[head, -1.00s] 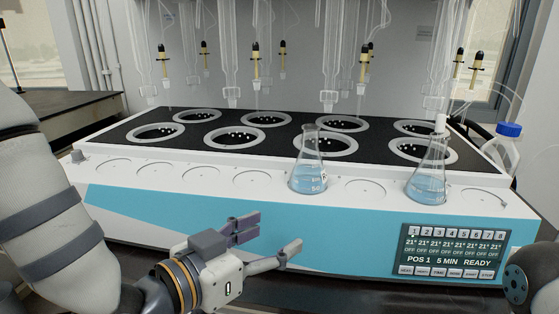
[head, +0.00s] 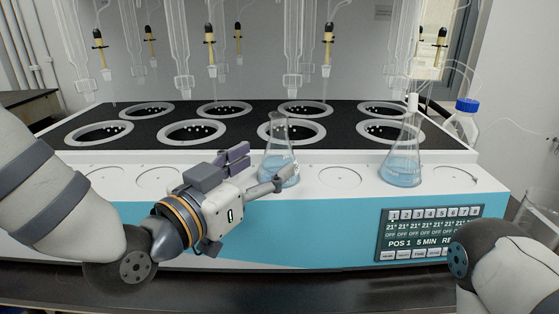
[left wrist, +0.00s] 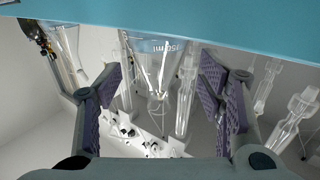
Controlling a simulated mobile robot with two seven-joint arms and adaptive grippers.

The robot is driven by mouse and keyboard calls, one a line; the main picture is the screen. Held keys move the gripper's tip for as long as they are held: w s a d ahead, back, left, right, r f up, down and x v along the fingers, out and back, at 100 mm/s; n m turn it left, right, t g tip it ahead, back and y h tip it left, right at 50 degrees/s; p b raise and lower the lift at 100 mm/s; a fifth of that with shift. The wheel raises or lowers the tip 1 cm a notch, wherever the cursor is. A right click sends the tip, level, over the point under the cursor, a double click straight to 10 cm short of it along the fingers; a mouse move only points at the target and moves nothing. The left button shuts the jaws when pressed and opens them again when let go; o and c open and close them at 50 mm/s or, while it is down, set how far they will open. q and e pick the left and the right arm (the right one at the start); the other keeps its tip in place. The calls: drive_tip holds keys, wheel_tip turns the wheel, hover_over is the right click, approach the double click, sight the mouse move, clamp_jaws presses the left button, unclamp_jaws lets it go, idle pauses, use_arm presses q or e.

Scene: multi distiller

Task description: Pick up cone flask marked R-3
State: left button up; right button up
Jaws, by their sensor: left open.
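A clear cone flask (head: 279,150) with pale blue liquid stands upright on the white front ledge of the distiller, left of centre. A second such flask (head: 402,165) stands further right on the ledge, under a glass tube. No R-3 mark can be read on either. My left gripper (head: 260,169) is open and empty, just left of and in front of the nearer flask; one finger overlaps its lower part in the head view. In the left wrist view, a flask (left wrist: 160,65) with millilitre markings shows between the open purple-padded fingers. My right gripper is out of view.
The distiller (head: 330,232) has a blue and white front and a display panel (head: 428,234) at right. Ringed heating wells (head: 191,133) line its black top. Glass tubes hang above them. A blue-capped bottle (head: 465,122) stands at the right. Empty ledge spots flank the nearer flask.

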sight(276, 136)
use_arm(q)
drive_tip(key=x, duration=0.5)
drive_tip(key=shift+d+f, duration=0.1)
drive_tip(key=c, duration=1.1)
drive_tip(key=shift+c, duration=0.2)
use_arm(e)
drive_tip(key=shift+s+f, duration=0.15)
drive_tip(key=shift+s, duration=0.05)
